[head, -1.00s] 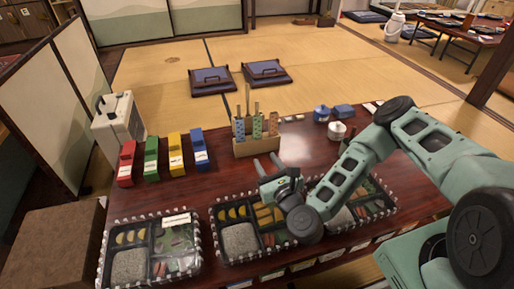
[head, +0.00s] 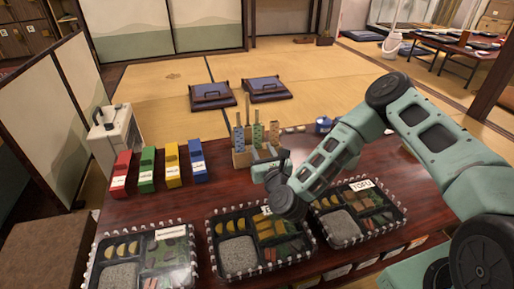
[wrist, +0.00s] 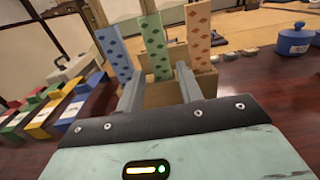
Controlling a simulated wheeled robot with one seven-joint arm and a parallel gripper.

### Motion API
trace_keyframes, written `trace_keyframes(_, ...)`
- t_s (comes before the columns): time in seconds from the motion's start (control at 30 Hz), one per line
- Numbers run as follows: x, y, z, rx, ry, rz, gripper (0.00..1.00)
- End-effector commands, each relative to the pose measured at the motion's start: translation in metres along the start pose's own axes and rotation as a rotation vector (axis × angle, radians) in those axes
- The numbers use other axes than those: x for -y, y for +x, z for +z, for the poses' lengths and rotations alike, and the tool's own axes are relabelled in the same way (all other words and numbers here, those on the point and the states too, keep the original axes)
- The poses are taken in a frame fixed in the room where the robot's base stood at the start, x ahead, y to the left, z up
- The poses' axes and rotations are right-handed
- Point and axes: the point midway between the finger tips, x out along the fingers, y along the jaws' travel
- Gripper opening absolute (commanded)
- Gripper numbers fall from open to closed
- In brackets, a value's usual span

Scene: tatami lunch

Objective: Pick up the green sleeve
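The green patterned sleeve (wrist: 153,42) stands upright in a small wooden holder (wrist: 172,94), between a blue sleeve (wrist: 115,52) and a pink-orange sleeve (wrist: 198,34). The green sleeve (head: 257,134) also shows in the head view, in the holder toward the back of the table. My gripper (wrist: 159,70) is open and empty, pointing at the holder. In the wrist view the green sleeve appears between the two fingers, beyond their tips. In the head view my gripper (head: 264,153) is just in front of the holder and partly hides it.
Red, green, yellow and blue boxes (head: 172,164) stand left of the holder. Several lunch trays (head: 216,229) line the front edge. A blue lidded pot (wrist: 293,40) is to the right.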

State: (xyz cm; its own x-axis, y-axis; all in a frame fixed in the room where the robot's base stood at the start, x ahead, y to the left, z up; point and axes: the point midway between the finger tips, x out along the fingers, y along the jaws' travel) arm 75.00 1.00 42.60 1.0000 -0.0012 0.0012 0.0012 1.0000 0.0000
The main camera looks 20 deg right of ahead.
Motion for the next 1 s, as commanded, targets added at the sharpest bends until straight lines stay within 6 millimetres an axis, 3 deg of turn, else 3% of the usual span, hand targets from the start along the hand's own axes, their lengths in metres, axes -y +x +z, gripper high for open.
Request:
trace_keyframes(0.17, 0.000, 0.011, -0.001, 0.001, 0.000, 0.000, 0.36)
trace_keyframes(0.5, 0.000, 0.058, -0.001, 0.001, -0.001, 0.000, 0.36)
trace_keyframes(0.8, 0.000, 0.063, 0.000, -0.001, 0.000, 0.001, 0.36)
trace_keyframes(0.93, 0.000, 0.062, 0.000, -0.001, 0.000, 0.001, 0.04)
trace_keyframes(1.0, 0.000, 0.062, 0.000, -0.001, 0.000, 0.001, 0.04)
